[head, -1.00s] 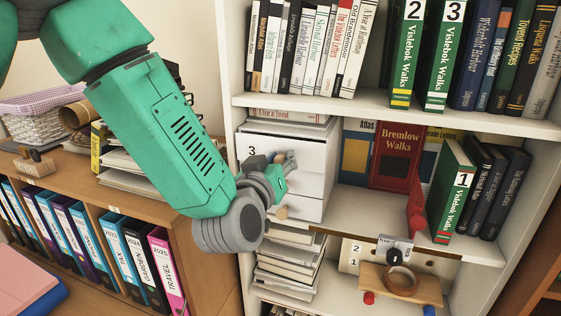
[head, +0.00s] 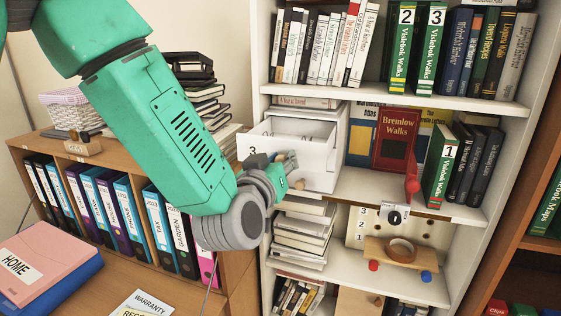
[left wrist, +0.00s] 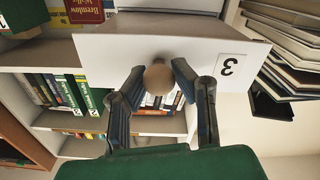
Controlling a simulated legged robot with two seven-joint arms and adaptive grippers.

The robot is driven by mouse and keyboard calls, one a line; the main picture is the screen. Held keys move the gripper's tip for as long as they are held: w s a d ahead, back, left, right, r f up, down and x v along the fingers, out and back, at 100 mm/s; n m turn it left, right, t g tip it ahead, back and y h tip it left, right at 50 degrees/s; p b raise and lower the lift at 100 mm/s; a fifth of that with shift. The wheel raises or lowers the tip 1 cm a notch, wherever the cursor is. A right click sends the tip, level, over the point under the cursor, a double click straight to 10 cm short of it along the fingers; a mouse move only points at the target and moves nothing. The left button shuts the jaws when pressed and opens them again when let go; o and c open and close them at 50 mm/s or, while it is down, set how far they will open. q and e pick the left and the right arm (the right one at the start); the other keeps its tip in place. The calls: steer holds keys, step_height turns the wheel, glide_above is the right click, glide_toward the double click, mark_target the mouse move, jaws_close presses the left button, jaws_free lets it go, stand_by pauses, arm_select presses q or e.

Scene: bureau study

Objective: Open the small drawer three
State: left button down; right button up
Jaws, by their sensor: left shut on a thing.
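The small drawer three (head: 252,152) is the top drawer of a white drawer box (head: 320,166) on the middle shelf. It stands pulled out, and its inside shows from above. Its white front carries a black 3, upside down in the left wrist view (left wrist: 230,66). My left gripper (head: 287,166) is at the drawer front in the head view and hides its knob there. In the left wrist view my left gripper (left wrist: 157,84) has its fingers on both sides of the round wooden knob (left wrist: 158,76), shut on it. My right gripper is not in view.
A lower drawer's knob (head: 300,184) is just below my gripper. A red book (head: 395,140) and green book 1 (head: 438,170) stand to the right. Stacked books (head: 303,235) lie below. A low wooden cabinet with binders (head: 105,205) is at left.

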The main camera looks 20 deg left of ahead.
arm_select(q)
steer(key=shift+f, duration=0.3)
steer(key=c, duration=1.3)
jaws_free()
steer(key=shift+o, duration=0.2)
steer(key=shift+w, duration=0.1)
steer(key=shift+r, duration=0.1)
steer(key=shift+s, duration=0.6)
steer(key=s, duration=0.6)
steer(key=shift+s+a, duration=0.1)
